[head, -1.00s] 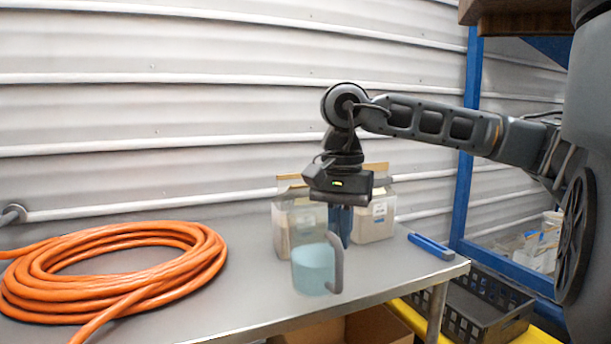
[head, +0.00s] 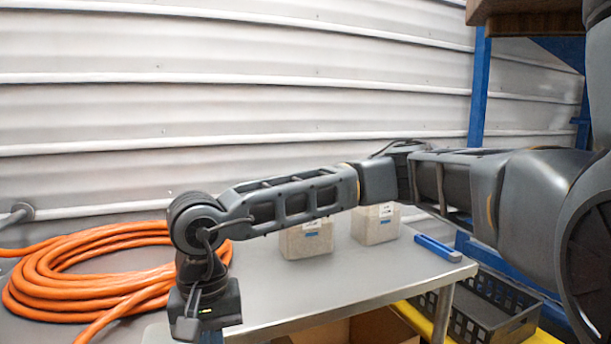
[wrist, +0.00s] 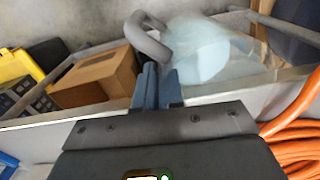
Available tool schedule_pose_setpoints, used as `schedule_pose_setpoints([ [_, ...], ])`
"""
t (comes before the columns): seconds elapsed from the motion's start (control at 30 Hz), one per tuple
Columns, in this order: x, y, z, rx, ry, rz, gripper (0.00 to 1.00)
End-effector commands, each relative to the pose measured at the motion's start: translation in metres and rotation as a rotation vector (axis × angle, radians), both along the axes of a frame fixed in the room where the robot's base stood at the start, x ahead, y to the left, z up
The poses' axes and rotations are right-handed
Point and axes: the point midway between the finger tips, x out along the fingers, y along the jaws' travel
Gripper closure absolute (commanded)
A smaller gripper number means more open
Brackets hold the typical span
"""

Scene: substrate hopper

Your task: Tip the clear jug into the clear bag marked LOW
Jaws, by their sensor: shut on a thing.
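The clear jug (wrist: 200,52) shows in the wrist view, with pale blue contents and a grey handle (wrist: 146,36). My gripper's blue fingers (wrist: 156,86) are shut on the handle. In the head view my gripper (head: 211,336) is at the bottom left, over the table's front part; the jug is out of sight there. Two bags with pale contents, a left bag (head: 307,243) and a right bag (head: 377,226), stand on the table, to the right of my gripper. My arm hides their tops. Their labels are too small to read, so I cannot tell which is marked LOW.
A coiled orange hose (head: 60,275) lies on the left of the table (head: 345,275). A blue tool (head: 437,249) lies near the right edge. A black crate (head: 490,310) and a cardboard box (head: 380,328) are lower down. The tabletop in front of the bags is clear.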

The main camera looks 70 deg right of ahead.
Motion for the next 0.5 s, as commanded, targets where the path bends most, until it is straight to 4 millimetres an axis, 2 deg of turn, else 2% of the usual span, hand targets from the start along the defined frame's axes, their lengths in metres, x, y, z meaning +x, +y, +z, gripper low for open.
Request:
schedule_pose_setpoints([
  [0.03,0.012,0.013,-0.01,0.0,0.002,0.052,1.0],
  [0.3,0.07,0.075,-0.062,-0.001,0.001,0.317,1.0],
  [0.5,0.102,0.108,-0.09,-0.001,0.0,0.465,1.0],
])
